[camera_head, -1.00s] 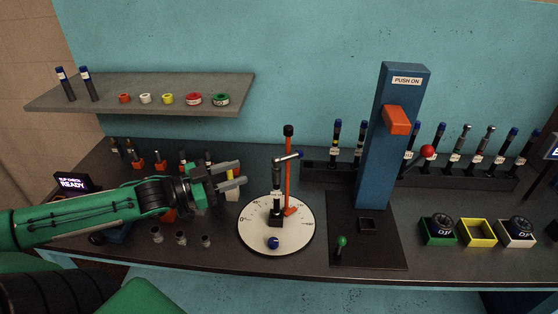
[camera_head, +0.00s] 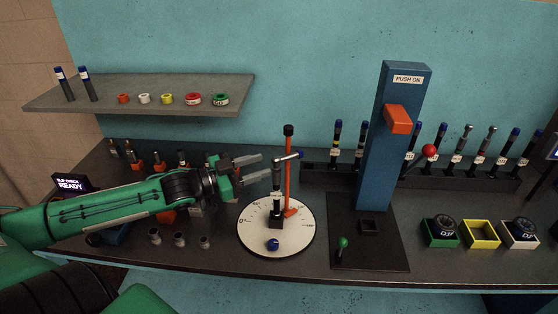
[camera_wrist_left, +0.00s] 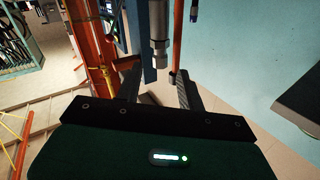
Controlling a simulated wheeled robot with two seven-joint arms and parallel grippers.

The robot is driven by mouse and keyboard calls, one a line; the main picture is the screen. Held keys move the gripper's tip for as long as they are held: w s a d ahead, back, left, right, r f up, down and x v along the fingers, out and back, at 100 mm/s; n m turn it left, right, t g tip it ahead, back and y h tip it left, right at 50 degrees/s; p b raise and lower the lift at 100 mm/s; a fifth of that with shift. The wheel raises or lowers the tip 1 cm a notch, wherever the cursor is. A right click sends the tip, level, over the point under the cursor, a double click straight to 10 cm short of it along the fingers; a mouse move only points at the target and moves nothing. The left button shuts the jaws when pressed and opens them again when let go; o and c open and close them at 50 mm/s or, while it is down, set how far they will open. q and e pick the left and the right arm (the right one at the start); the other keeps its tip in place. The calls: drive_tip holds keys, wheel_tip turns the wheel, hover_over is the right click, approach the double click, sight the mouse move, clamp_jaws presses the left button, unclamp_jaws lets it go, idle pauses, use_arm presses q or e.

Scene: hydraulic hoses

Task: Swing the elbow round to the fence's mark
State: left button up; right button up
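The elbow (camera_head: 278,172) stands upright in a dark block on a white round dial (camera_head: 252,230) with marks along its rim. Its short top arm points right and ends in a blue cap. An orange fence post (camera_head: 289,180) with a black top stands just right of and behind it. My left gripper (camera_head: 264,166) is open, just left of the elbow's upper part, with its fingers pointing at it. In the left wrist view, a silver fitting with a nut (camera_wrist_left: 160,50) shows beyond and between the open fingers (camera_wrist_left: 158,88). Contact cannot be seen. My right gripper is not in view.
A blue column (camera_head: 380,150) with an orange lever stands right of the dial. A blue ball (camera_head: 272,244) sits at the dial's front. A hose rack (camera_head: 460,180) is behind, and a grey shelf (camera_head: 140,93) hangs at upper left. Small cups (camera_head: 180,239) stand left of the dial.

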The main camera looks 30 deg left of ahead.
sight(279, 157)
use_arm(q)
drive_tip(key=shift+p+x, duration=0.5)
drive_tip(key=shift+x, duration=2.8)
drive_tip(key=shift+c, duration=0.5)
drive_tip(key=c, duration=0.5)
drive_tip(key=shift+o, duration=0.2)
